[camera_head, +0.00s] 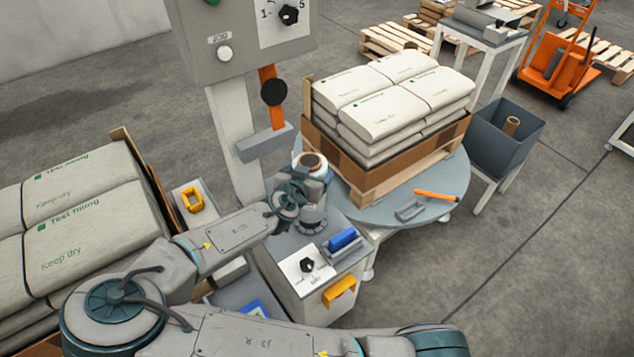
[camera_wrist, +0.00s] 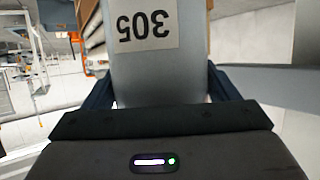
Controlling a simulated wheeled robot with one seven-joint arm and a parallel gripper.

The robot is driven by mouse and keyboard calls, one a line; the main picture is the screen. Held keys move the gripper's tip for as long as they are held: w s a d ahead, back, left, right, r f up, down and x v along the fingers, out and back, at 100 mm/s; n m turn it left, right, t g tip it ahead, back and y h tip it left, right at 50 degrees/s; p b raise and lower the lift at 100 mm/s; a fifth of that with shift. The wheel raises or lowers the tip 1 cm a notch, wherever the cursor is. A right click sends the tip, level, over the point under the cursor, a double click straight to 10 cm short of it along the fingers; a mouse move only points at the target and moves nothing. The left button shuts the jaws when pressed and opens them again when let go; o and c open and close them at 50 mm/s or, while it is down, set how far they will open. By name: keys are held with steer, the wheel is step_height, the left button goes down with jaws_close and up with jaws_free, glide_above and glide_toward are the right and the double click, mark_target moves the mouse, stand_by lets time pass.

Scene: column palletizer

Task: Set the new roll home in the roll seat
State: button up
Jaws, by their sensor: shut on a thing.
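The new roll (camera_head: 312,161) stands about upright above the grey cabinet, its brown core end facing up. My gripper (camera_head: 306,186) is shut around it and hides much of its side. In the wrist view the pale grey roll (camera_wrist: 160,75) fills the space between my gripper's fingers (camera_wrist: 160,92), with an upside-down 305 label on it. The roll seat cannot be made out for sure; the area under my gripper is partly hidden by the arm. I cannot tell whether the roll touches anything below.
A cabinet (camera_head: 295,262) with a knob and yellow handle stands under my gripper. Just right is a turntable (camera_head: 400,222) with stacked bags (camera_head: 385,100) and an orange-handled tool (camera_head: 437,195). A column (camera_head: 235,150) rises behind. A grey bin (camera_head: 490,140) holds a brown core.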

steer(key=f+b, duration=0.1)
steer(key=f, duration=0.1)
steer(key=f+b, duration=0.1)
steer(key=f, duration=0.1)
steer(key=shift+w+a+f+b, duration=0.1)
steer(key=shift+w+a+b, duration=0.05)
steer(key=shift+w+b, duration=0.2)
steer(key=o, duration=2)
steer(key=shift+s+f, duration=0.1)
steer(key=shift+f, duration=0.1)
steer(key=shift+r, duration=0.1)
steer(key=v, duration=1.2)
steer(key=shift+r+p, duration=0.1)
steer(key=shift+p, duration=0.2)
